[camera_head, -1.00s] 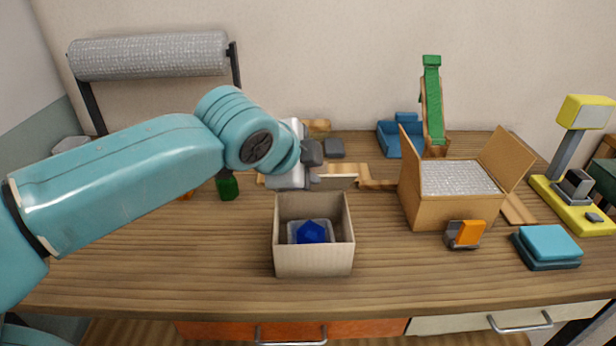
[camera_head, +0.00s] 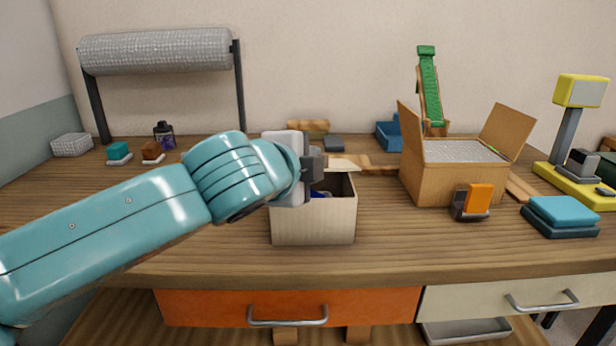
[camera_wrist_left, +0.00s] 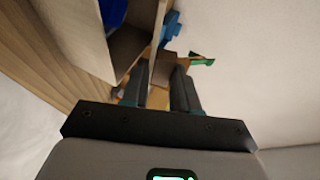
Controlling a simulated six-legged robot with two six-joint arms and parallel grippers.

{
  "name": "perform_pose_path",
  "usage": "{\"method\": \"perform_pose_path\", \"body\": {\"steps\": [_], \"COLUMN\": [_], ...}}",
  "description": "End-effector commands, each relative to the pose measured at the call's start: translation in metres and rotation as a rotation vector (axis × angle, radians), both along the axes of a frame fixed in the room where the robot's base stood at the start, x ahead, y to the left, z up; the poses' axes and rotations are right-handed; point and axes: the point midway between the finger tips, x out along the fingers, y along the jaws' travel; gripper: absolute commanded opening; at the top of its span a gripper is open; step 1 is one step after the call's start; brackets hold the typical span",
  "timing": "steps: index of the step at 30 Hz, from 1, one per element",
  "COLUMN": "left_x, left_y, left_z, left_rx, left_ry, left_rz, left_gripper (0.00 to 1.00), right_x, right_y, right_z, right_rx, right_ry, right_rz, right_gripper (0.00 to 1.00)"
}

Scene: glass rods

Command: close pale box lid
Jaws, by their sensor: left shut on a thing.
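The pale box (camera_head: 313,225) stands upright on the wooden table in the middle of the head view. Its pale lid (camera_head: 346,163) stands open at the back rim, partly hidden by my gripper. My left gripper (camera_head: 315,166) is above the back left of the box, shut on the lid. In the left wrist view, a tan piece (camera_wrist_left: 162,70) shows between the two dark fingers (camera_wrist_left: 163,88). A blue thing (camera_head: 322,193) lies inside the box, mostly hidden by the front wall and my gripper. My right gripper is not in view.
An open brown carton (camera_head: 433,184) with raised flaps stands to the right. An orange and grey item (camera_head: 473,202) and stacked teal pads (camera_head: 560,214) lie near it. A large roll (camera_head: 155,51) hangs on a stand at the back left.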

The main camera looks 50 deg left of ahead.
Motion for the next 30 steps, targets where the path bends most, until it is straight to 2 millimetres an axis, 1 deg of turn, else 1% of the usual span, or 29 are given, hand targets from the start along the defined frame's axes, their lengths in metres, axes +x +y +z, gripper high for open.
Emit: {"method": "perform_pose_path", "body": {"steps": [1, 9, 15, 27, 28, 29, 30], "left_x": [0.0, 0.0, -0.001, -0.001, -0.001, -0.001, -0.002], "left_y": [-0.001, -0.001, -0.002, -0.003, -0.003, -0.003, -0.003], "left_z": [-0.012, -0.029, -0.032, -0.032, -0.032, -0.032, -0.032], "left_rx": [-0.009, -0.013, -0.014, -0.013, -0.013, -0.013, -0.013], "left_ry": [0.007, 0.011, 0.011, 0.012, 0.012, 0.011, 0.011], "left_rz": [0.002, 0.004, 0.004, 0.004, 0.004, 0.003, 0.004], "left_gripper": [0.0, 0.0, 0.0, 0.0, 0.38, 0.47, 0.49], "right_x": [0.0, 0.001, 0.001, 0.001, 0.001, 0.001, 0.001], "right_y": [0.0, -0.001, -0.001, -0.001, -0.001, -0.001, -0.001], "right_z": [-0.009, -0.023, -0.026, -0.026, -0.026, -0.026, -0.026], "right_rx": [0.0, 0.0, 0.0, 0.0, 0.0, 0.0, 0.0], "right_ry": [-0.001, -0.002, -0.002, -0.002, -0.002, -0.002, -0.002], "right_rz": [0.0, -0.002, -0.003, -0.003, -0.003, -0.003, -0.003], "right_gripper": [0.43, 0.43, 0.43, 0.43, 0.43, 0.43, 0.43]}}
